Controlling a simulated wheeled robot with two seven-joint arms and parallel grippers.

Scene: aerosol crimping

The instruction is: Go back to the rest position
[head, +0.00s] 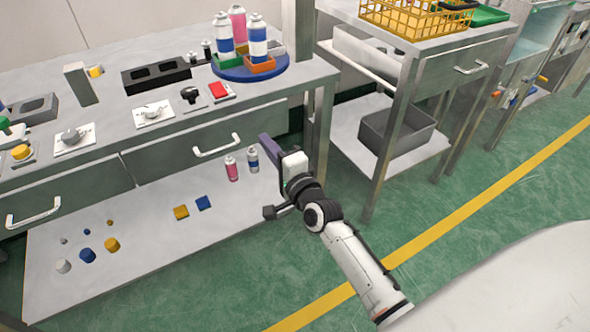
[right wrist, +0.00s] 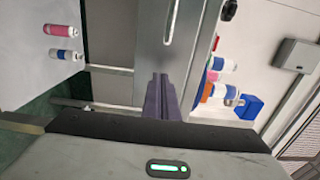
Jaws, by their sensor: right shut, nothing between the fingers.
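My right gripper (head: 268,150) is shut and empty. Its purple fingers (right wrist: 162,98) are pressed together in the right wrist view. In the head view it hangs in front of the workbench's right end, beside the bench edge and apart from the things on it. My white right arm reaches up to it from the lower right. My left gripper does not show in either view.
The steel workbench (head: 60,95) carries a blue round tray (head: 232,72) with several spray cans. A pink can (head: 231,168) and a blue can (head: 252,158) stand on its lower shelf. A steel cart (head: 440,62) with a yellow basket (head: 400,18) stands right.

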